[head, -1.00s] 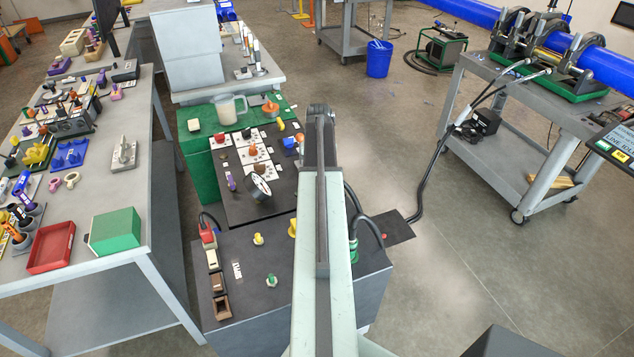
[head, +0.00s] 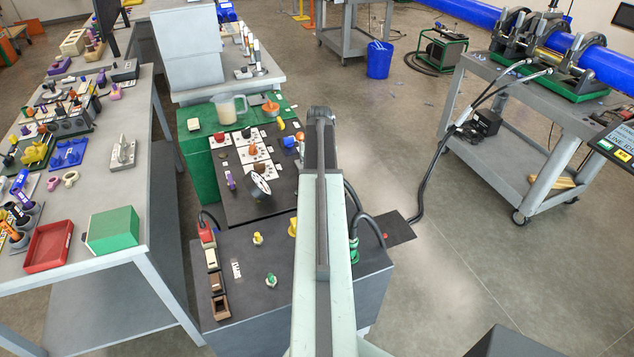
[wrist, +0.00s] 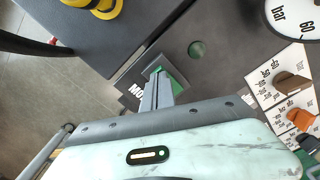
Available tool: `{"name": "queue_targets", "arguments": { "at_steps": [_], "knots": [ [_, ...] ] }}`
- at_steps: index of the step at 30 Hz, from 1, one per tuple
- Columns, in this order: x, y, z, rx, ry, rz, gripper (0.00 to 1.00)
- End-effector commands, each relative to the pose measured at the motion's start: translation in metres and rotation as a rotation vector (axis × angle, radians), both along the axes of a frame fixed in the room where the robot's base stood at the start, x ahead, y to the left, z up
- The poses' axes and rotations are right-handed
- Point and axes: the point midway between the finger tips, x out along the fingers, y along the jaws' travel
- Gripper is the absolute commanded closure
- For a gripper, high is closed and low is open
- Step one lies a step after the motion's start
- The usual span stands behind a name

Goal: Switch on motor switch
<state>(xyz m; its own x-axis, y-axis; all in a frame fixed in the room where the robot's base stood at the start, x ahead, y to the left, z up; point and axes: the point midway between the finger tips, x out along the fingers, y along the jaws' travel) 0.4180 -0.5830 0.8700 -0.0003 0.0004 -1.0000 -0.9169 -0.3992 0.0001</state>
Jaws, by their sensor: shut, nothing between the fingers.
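In the wrist view my gripper (wrist: 158,84) is shut and empty, its narrow grey fingers pointing down at the dark panel. Its tip is over or against a small green part (wrist: 180,77), which shows on both sides of the fingers. A white label (wrist: 133,92) beginning "MO" lies just left of the fingers, partly covered. This green part appears to be the motor switch; its lever and position are hidden behind my gripper. I cannot tell whether the fingers touch it. In the head view my arm hides the gripper and this spot.
A round gauge (wrist: 292,14) marked "bar" and several knobs on white scales stand right of my gripper. A green disc (wrist: 197,48) lies beyond the fingertips. A yellow ringed part (wrist: 96,6) and black cable are at upper left. A bench (head: 120,257) stands left.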

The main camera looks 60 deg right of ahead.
Motion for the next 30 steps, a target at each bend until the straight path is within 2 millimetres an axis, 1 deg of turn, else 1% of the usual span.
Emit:
{"name": "queue_targets", "arguments": {
  "at_steps": [9,13,30],
  "knots": [
    [0.0,0.0,-0.006,-0.001,0.0,0.0,1.0],
    [0.0,0.0,-0.003,-0.001,0.0,0.0,1.0],
    [0.0,0.0,0.05,0.0,0.0,-0.001,1.0]
  ]
}}
